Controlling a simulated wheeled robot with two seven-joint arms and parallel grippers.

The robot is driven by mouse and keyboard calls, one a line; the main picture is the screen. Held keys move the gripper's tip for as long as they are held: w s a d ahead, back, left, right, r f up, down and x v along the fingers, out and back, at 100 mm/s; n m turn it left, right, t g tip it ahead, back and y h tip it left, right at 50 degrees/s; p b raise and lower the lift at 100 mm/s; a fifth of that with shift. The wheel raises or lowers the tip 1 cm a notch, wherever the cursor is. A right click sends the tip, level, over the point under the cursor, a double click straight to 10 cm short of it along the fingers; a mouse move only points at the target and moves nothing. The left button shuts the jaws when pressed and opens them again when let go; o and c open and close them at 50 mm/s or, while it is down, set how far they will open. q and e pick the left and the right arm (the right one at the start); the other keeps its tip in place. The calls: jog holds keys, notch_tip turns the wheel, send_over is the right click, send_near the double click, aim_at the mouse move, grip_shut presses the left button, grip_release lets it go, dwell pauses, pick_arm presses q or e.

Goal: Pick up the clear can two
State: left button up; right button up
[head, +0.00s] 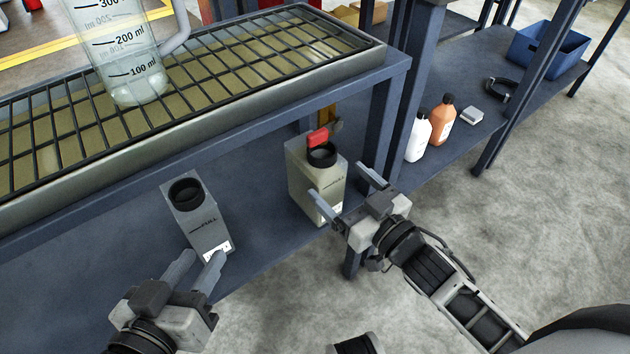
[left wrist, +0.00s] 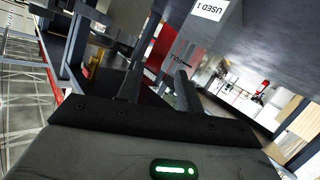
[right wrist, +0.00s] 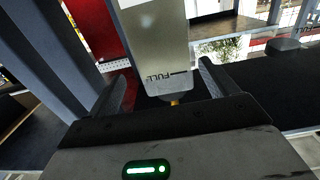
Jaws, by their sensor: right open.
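A grey can (head: 316,184) with a black-rimmed mouth, a red cap and a FULL mark stands on the lower shelf. My right gripper (head: 340,184) is open and close to its near side. In the right wrist view this can (right wrist: 155,50) shows between the spread fingers, without visible grip. A second grey can (head: 195,213) with a black mouth stands further left. My left gripper (head: 190,265) is open just before it. In the left wrist view a label reading USED 1 (left wrist: 209,10) shows on this can. The right can's number is unreadable.
The upper shelf with its black grid (head: 270,45) overhangs the cans and bears a measuring jug (head: 125,60). A post (head: 392,120) rises right of the right can. White (head: 418,135) and orange (head: 442,122) bottles and a blue bin (head: 548,50) stand beyond it.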

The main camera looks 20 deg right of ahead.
aim_at(316, 165)
jog(key=shift+x, duration=0.85)
jog(key=b+x, duration=0.1)
jog(key=x, duration=0.1)
jog(key=b+x, duration=0.1)
jog(key=x, duration=0.1)
jog(key=shift+a+f, duration=0.2)
jog(key=shift+a, duration=0.15)
jog(key=shift+w+a, duration=0.1)
jog(key=shift+w, duration=0.2)
jog(key=shift+w+a+r, duration=0.1)
jog(key=shift+w, duration=0.1)
jog(key=c, duration=1.3)
jog(key=shift+r, duration=0.2)
jog(key=shift+c, duration=0.8)
pick_arm(q)
jog(key=shift+w+d+r+n+h, duration=0.25)
jog(key=shift+d+r+n+h, duration=0.1)
jog(key=shift+n+h, duration=0.05)
